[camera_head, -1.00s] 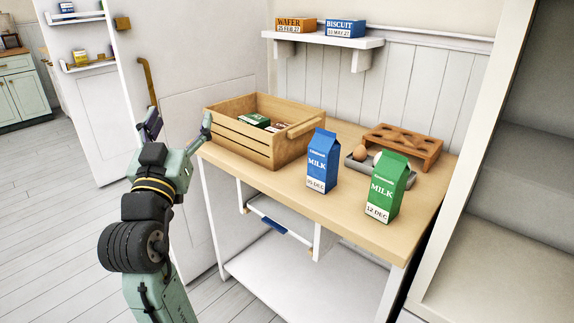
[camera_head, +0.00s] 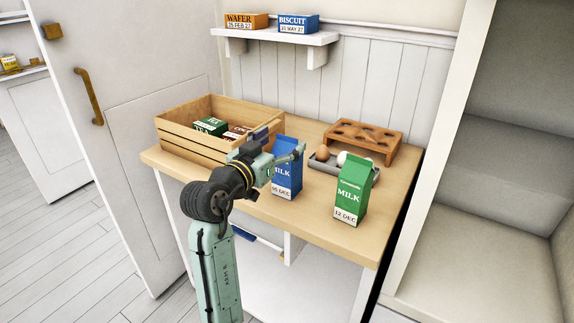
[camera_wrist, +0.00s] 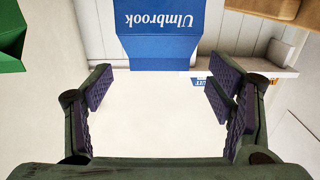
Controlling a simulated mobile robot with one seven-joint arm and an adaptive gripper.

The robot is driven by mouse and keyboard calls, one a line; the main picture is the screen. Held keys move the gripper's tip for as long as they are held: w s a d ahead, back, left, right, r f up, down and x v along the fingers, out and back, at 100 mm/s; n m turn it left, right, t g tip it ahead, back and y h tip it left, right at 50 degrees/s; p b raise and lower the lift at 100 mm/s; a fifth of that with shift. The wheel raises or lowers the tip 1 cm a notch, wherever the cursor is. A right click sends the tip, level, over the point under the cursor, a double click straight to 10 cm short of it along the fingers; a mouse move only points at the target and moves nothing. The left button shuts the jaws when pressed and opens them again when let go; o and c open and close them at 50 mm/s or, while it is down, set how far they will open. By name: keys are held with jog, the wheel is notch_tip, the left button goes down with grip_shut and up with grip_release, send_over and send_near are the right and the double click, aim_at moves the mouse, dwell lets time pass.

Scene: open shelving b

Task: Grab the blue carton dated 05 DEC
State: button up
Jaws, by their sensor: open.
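The blue milk carton (camera_head: 287,178) stands upright on the wooden tabletop, its label reading 05 DEC. My arm hides part of its left side and top in the head view. In the wrist view the blue carton (camera_wrist: 160,35) shows upside down at the top, with "Ulmbrook" on it. The carton appears beyond the fingertips. A green milk carton (camera_head: 351,190) dated 12 DEC stands to the right.
A wooden crate (camera_head: 180,140) with boxes stands left of the carton. A grey tray (camera_head: 322,166) with eggs and a brown holed rack (camera_head: 378,141) are behind. A wall shelf (camera_head: 270,38) holds wafer and biscuit boxes. The front table edge is clear.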

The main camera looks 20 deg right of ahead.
aim_at(286, 139)
jog(key=shift+p+x, duration=0.3)
jog(key=shift+x, duration=1.25)
jog(key=shift+c, duration=0.2)
jog(key=shift+s, duration=0.1)
grip_shut()
